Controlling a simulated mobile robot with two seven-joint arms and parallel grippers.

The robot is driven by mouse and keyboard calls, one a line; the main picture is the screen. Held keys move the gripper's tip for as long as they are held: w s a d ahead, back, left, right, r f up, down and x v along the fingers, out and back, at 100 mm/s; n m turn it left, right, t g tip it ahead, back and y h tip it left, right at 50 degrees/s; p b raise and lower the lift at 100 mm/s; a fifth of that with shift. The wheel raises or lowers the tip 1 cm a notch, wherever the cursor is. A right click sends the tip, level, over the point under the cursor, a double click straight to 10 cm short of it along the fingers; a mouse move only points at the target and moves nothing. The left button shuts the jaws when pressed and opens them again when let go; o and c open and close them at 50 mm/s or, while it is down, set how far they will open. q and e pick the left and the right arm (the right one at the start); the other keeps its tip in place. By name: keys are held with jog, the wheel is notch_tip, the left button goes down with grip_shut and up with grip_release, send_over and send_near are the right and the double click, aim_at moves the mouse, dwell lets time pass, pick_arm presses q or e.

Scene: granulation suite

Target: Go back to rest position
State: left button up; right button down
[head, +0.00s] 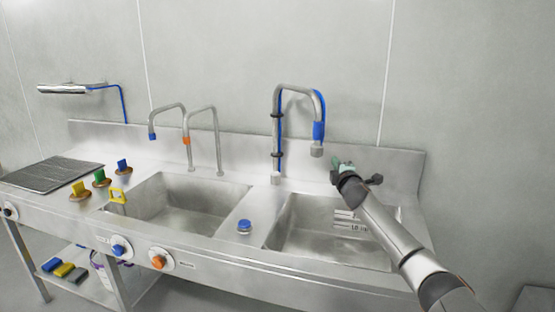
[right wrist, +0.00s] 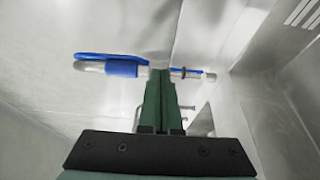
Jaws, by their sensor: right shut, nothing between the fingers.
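My right gripper (head: 341,164) is raised over the back of the right sink basin, its arm coming in from the lower right. In the right wrist view its two green fingers (right wrist: 161,100) are together with nothing between them. The tall faucet (head: 278,130) with a blue hose and blue sleeve stands just left of the gripper. It also shows beyond the fingertips in the right wrist view (right wrist: 122,68); I cannot tell whether they touch. My left gripper is not in view.
The steel sink unit has a left basin (head: 180,205) and a right basin (head: 330,232). Two thin faucets (head: 217,140) stand behind the left basin. A blue knob (head: 244,226) sits between the basins. Yellow, green and blue blocks (head: 100,178) stand by the drain mat (head: 50,174).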

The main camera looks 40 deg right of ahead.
jog(key=s+a+f+m+g+y, duration=0.1)
jog(key=s+a+f+g+y, duration=0.15)
jog(key=a+f, duration=1.05)
jog(key=s+a+f+m+g+y, duration=0.2)
jog(key=s+a+f+y, duration=0.15)
jog(key=a+f, duration=0.95)
jog(key=s+a+f+m+g+y, duration=0.2)
jog(key=s+a+f+g, duration=0.15)
jog(key=s+a, duration=0.95)
jog(key=s+a+r+m+g+y, duration=0.1)
jog(key=s+a+m+g+y, duration=0.2)
jog(key=s+a, duration=0.9)
jog(key=w+a+f+t+y, duration=0.1)
jog(key=a+f+t, duration=0.1)
jog(key=f, duration=0.3)
jog(key=w+a+f+t+y, duration=0.1)
jog(key=w+a+f+t, duration=0.1)
jog(key=f+t, duration=0.2)
jog(key=shift+f, duration=0.9)
